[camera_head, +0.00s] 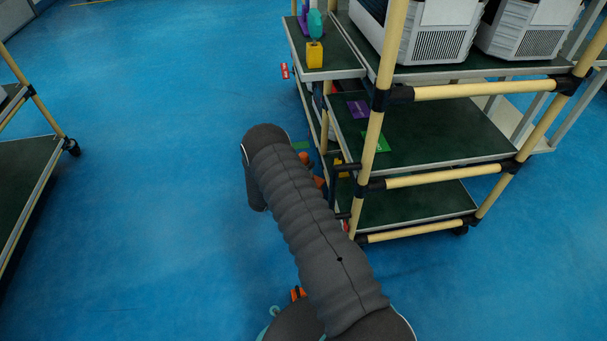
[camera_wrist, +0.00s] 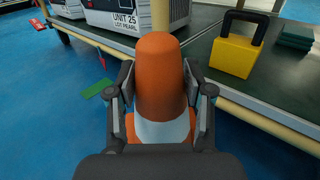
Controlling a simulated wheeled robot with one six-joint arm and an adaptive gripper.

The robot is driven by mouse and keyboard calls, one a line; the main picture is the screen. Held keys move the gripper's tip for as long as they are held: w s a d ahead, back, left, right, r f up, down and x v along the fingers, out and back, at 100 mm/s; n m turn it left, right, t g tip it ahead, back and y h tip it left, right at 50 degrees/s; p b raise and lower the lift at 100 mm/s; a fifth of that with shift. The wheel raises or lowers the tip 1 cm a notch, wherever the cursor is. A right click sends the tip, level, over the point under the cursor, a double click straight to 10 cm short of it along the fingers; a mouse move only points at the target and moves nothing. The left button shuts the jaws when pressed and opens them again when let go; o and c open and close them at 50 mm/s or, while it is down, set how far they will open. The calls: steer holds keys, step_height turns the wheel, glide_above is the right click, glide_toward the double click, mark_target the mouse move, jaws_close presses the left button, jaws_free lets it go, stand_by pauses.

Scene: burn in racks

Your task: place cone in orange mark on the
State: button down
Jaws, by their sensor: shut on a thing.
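In the wrist view, an orange cone (camera_wrist: 158,70) with a pale band near its base stands between the two fingers of my gripper (camera_wrist: 160,82). The fingers press on its left and right sides. The cone is in front of a dark green shelf (camera_wrist: 206,45) with a pale front rail. In the head view my arm covers most of the gripper and cone. Purple (camera_head: 358,108) and green (camera_head: 379,141) marks lie on the rack's middle shelf. I cannot make out an orange mark in either view.
A yellow padlock (camera_wrist: 235,54) with a black shackle sits on the shelf right of the cone. White units (camera_head: 440,32) stand on the rack's top shelf. A yellow upright post (camera_head: 375,130) is close to my arm. Blue floor (camera_head: 150,200) is clear on the left.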

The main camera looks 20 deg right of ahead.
step_height(320, 180, down, 6)
steer(key=shift+a+r+b, duration=0.1)
steer(key=shift+r+b, duration=0.15)
steer(key=shift+b, duration=0.1)
steer(key=shift+f, duration=0.3)
steer(key=shift+c, duration=2.2)
jaws_free()
steer(key=shift+r, duration=0.2)
